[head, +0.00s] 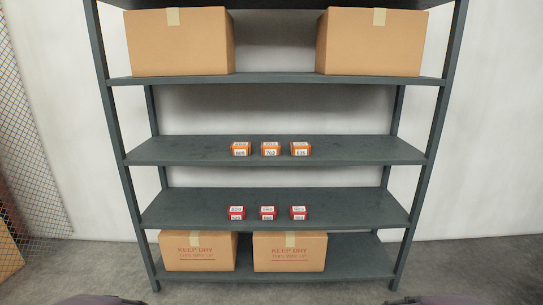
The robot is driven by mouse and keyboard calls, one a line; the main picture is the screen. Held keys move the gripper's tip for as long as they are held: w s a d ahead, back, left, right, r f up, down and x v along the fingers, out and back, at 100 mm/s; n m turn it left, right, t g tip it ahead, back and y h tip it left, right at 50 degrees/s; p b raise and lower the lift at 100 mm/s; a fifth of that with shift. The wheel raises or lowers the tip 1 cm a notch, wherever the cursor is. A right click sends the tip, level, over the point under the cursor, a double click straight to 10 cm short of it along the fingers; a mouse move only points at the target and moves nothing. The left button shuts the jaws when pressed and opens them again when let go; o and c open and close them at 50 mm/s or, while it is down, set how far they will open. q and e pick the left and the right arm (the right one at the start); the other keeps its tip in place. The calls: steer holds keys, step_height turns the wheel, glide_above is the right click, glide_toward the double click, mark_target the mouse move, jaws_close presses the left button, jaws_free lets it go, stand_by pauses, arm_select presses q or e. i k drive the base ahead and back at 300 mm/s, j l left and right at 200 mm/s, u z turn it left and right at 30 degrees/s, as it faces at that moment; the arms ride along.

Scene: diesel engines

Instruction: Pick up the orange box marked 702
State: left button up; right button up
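Three small orange boxes with white labels sit in a row on the third shelf from the bottom. The middle orange box (271,149) has a label that seems to read 702, though the print is very small. The left orange box (240,149) and the right orange box (300,149) carry other numbers that I cannot read surely. Narrow gaps separate the boxes. Neither of my grippers shows. Only dark rounded parts, likely of my own body, show at the bottom edge.
The grey metal rack (190,153) has free shelf space on both sides of the orange boxes. Several red boxes (267,213) stand one shelf below. A mesh fence (30,120) is at left.

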mark_target(268, 148)
steer(key=i+l+u, duration=0.15)
steer(key=i+l, duration=0.15)
steer(key=i+l+u, duration=0.25)
steer(key=i+l, duration=0.25)
steer(key=l, duration=0.15)
steer(key=i+l+u, duration=0.3)
steer(key=i+l, duration=0.15)
steer(key=l, duration=0.3)
steer(key=i+l+u, duration=0.15)
steer(key=l, duration=0.25)
